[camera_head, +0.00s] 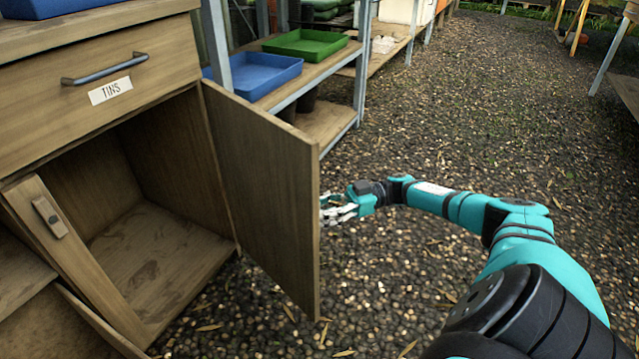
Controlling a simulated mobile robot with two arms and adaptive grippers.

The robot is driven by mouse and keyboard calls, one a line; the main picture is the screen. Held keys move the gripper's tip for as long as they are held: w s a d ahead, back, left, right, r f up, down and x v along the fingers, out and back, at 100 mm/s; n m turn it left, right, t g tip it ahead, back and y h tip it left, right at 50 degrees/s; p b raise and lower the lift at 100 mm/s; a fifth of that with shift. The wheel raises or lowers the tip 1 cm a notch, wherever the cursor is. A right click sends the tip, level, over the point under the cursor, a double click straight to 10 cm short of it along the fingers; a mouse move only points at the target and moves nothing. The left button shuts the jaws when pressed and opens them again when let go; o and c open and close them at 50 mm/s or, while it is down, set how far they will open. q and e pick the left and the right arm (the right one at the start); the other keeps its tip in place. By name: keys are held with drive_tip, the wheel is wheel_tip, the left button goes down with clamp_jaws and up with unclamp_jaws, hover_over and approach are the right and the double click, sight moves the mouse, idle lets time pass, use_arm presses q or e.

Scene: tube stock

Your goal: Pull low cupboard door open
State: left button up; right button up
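The low cupboard door (262,190) is a plain wooden panel. It stands swung wide open on its right-hand hinge side, and the cupboard (160,250) behind it looks empty inside. My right gripper (338,212) is at the outer edge of the door, on its far side, at about mid-height. Part of the gripper is hidden behind the door, so I cannot tell whether its fingers touch or grip anything. My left gripper is not in view.
Above the opening is a drawer (150,70) labelled TINS with a metal handle. Shelving (345,118) with blue and green trays stands behind the door. The gravel floor (480,130) to the right is mostly clear.

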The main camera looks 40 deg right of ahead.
drive_tip(key=shift+d, duration=0.1)
drive_tip(key=v, duration=1.2)
